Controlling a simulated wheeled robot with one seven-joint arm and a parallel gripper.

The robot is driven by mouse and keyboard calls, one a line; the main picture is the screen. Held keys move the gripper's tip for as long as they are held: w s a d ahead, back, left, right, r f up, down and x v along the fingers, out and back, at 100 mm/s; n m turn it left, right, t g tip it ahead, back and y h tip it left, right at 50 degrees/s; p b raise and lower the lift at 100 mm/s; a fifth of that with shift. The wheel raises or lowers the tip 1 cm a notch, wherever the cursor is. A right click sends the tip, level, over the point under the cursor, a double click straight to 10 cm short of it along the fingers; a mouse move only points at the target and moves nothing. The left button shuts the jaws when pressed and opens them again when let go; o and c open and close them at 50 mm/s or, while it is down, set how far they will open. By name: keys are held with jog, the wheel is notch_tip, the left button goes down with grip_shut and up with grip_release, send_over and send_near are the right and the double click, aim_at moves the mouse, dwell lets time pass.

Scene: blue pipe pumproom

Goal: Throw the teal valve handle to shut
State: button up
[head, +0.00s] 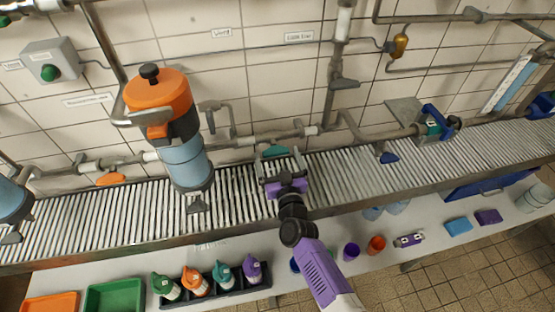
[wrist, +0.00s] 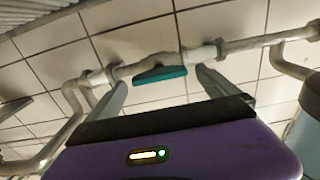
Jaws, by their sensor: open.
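The teal valve handle (wrist: 160,75) is a short flat bar on a grey wall pipe, close to a white pipe sleeve in the wrist view. It lies nearly along the pipe, slightly tilted. In the head view the handle (head: 274,151) shows just beyond my gripper (head: 283,164), partly hidden by it. My gripper is open and empty. In the wrist view its two fingers (wrist: 162,84) point toward the pipe, with the handle between them in the picture. I see no clear contact; the remaining gap is hard to judge.
An orange-lidded blue canister (head: 185,165) stands left of my gripper. A slatted roller conveyor (head: 350,180) runs below the pipe. Several bottles stand in a black rack (head: 225,292) on the lower shelf.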

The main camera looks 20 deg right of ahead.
jog(key=shift+w, duration=0.15)
jog(key=c, duration=1.4)
jog(key=shift+o, duration=0.2)
jog(key=shift+m, duration=0.3)
jog(key=m, duration=0.4)
jog(key=shift+d, duration=0.15)
jog(key=m, duration=0.2)
jog(key=m+b, duration=0.1)
jog(key=m, duration=0.2)
jog(key=shift+d+f, duration=0.1)
jog(key=shift+f, duration=0.1)
jog(key=m+b, duration=0.1)
jog(key=m, duration=0.3)
jog(key=shift+f, duration=0.1)
jog(key=shift+m+b, duration=0.65)
jog(key=shift+m, duration=1.65)
jog(key=shift+d, duration=0.1)
